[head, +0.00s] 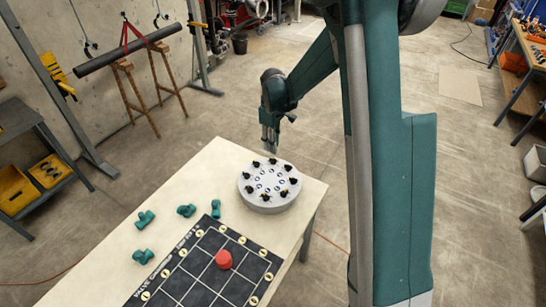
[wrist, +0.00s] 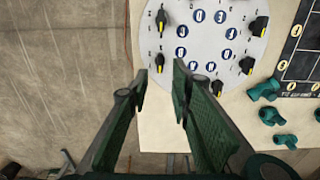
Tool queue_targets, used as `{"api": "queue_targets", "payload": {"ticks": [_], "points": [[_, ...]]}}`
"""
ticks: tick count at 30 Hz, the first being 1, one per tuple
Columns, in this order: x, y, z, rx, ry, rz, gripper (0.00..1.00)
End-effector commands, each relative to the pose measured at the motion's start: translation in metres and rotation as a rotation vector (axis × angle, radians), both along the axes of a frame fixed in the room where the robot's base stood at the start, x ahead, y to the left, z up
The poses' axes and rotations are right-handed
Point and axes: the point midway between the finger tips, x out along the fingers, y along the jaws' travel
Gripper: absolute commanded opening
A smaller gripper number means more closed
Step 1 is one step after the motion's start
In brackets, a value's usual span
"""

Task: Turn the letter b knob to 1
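The white round panel (head: 265,203) stands on the table and carries a ring of black knobs with pointers around blue letter discs. The panel also shows in the wrist view (wrist: 206,42), with knobs such as the left one (wrist: 159,62), the lower right one (wrist: 247,65) and the bottom one (wrist: 217,87). The letters are too small for me to tell which knob is b. My gripper (wrist: 160,72) is open and empty, its fingers apart over the panel's near edge. In the head view my gripper (head: 270,135) hangs above and behind the panel, apart from it.
The table (head: 215,160) also holds several green pipe fittings (head: 146,218) and a black grid mat (head: 200,265) with a red round piece (head: 223,259). A pipe on trestles (head: 125,52) stands at the back left. The air around my gripper is clear.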

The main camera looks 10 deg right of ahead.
Motion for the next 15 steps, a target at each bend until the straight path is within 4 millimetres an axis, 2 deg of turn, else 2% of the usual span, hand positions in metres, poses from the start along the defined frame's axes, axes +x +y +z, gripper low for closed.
{"api": "queue_targets", "payload": {"ticks": [8, 15], "points": [[0.0, 0.0, -0.005, 0.0, 0.0, 0.0, 0.22], [0.0, 0.0, -0.024, 0.0, 0.0, 0.0, 0.22]]}}
